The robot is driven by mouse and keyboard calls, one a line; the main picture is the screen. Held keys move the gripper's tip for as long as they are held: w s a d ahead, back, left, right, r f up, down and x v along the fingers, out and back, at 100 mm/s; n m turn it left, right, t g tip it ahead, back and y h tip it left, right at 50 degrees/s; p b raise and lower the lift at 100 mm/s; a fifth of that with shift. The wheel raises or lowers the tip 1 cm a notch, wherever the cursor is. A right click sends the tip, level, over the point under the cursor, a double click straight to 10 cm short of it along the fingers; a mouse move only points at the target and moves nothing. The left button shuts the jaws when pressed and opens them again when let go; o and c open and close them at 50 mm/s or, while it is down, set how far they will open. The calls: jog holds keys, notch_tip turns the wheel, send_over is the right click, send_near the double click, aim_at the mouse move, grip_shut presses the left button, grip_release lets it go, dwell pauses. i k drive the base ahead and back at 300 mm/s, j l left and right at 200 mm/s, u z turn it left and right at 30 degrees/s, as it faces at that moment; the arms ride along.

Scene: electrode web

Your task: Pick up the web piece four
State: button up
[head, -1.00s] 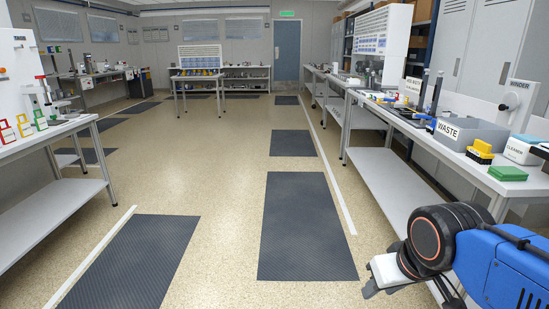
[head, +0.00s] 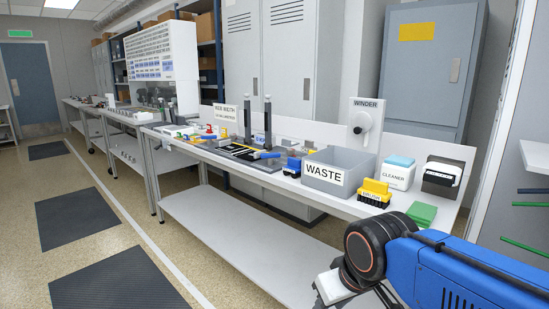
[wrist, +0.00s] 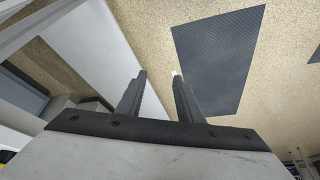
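My gripper (wrist: 160,85) shows in the wrist view with its two dark fingers apart and nothing between them. It hangs over the floor beside the bench. In the head view my blue arm reaches in from the lower right, in front of the right-hand bench (head: 235,215). I cannot make out web piece four in any view. Small items lie around a dark fixture (head: 243,152) with two upright posts on that bench, too small to tell apart.
On the bench stand a grey WASTE bin (head: 340,172), a yellow brush (head: 375,192), a CLEANER box (head: 398,173), a green block (head: 422,214) and a WINDER (head: 365,120). Dark mats (head: 120,285) lie on the open floor to the left.

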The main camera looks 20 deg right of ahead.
aim_at(252, 156)
jog(key=i+j+z, duration=0.35)
jog(key=j+z, duration=0.35)
jog(key=i+j+z, duration=0.2)
jog(key=z, duration=0.15)
jog(key=i+j+z, duration=0.1)
jog(key=j+z, duration=0.25)
jog(key=j, duration=0.15)
jog(key=j+z, duration=0.4)
